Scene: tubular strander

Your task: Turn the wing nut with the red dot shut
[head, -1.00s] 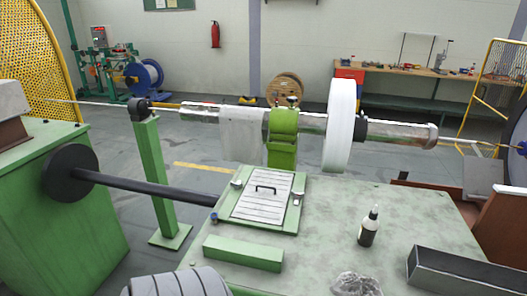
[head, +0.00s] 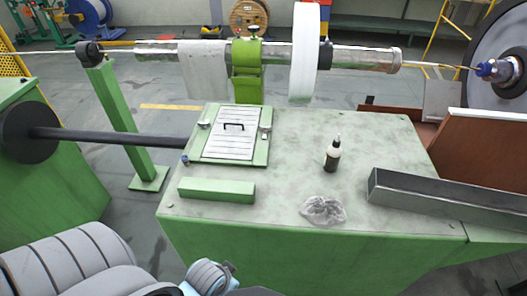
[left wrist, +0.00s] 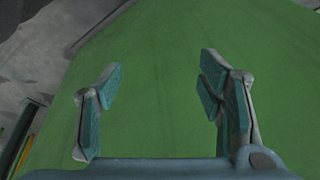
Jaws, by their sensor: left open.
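The green machine table (head: 290,180) carries a hatch with a pale slatted cover (head: 229,147) and a black handle. Small metal fittings sit at the cover's left (head: 204,125) and right (head: 265,137) sides. They are too small to tell whether they are wing nuts, and I cannot make out a red dot. My left gripper (left wrist: 160,85) is open and empty in the left wrist view, its fingers apart in front of a plain green surface (left wrist: 165,35). In the head view my left arm is low at the bottom left, in front of the table. My right gripper is not in view.
A dark bottle (head: 332,156), a crumpled clear bag (head: 323,210), a green block (head: 217,190) and a long dark steel bar (head: 450,200) lie on the table. A horizontal tube (head: 360,58) with a white disc (head: 305,50) runs behind it. The table's middle is clear.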

